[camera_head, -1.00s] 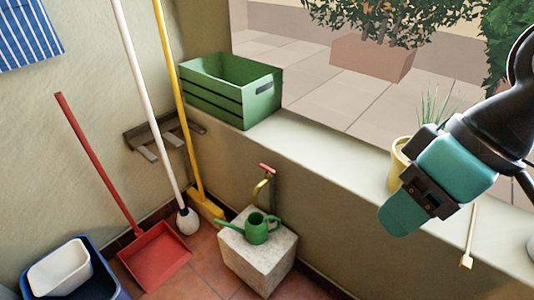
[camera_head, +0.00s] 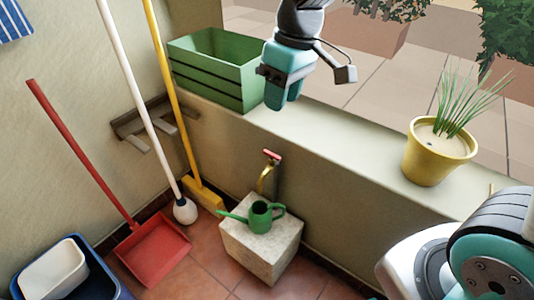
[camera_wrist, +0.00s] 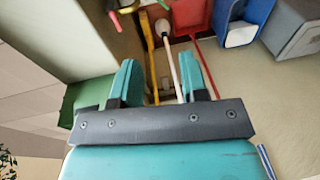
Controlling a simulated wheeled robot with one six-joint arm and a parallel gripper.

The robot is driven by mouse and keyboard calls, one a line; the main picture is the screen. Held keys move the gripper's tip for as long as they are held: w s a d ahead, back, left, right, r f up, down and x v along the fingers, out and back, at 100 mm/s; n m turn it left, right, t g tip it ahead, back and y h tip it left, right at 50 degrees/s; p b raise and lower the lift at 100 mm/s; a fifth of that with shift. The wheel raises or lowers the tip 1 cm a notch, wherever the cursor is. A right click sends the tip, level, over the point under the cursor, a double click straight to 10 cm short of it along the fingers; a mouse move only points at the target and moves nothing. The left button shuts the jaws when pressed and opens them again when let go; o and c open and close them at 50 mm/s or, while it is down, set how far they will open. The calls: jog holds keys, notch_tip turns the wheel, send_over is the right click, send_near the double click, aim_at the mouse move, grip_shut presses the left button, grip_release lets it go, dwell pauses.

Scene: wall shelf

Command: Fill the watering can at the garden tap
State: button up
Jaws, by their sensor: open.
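The green watering can (camera_head: 261,214) stands upright on a pale stone block (camera_head: 262,240) at the foot of the low wall, its spout pointing left. The garden tap (camera_head: 267,178), brass with a red handle, sticks out of the wall just above and behind the can. In the wrist view the red tap handle (camera_wrist: 114,20) shows at the top edge; the can there is mostly cut off. My gripper (camera_head: 281,98) hangs above the wall ledge, by the right end of the green crate, above the tap. Its fingers (camera_wrist: 158,84) are apart with nothing between them.
The green crate (camera_head: 214,86) and a yellow pot (camera_head: 432,158) with a spiky plant stand on the ledge (camera_head: 335,140). A white-handled brush (camera_head: 185,210), yellow broom (camera_head: 206,195), red dustpan (camera_head: 152,252) and blue bin (camera_head: 108,278) crowd the left. Some tiled floor is clear before the block.

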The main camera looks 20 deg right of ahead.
jog(key=h+b, duration=0.1)
jog(key=h, duration=0.1)
send_over(272, 154)
notch_tip(272, 154, down, 10)
notch_tip(272, 154, down, 17)
jog(key=b, duration=0.4)
jog(key=shift+f, duration=0.1)
grip_shut()
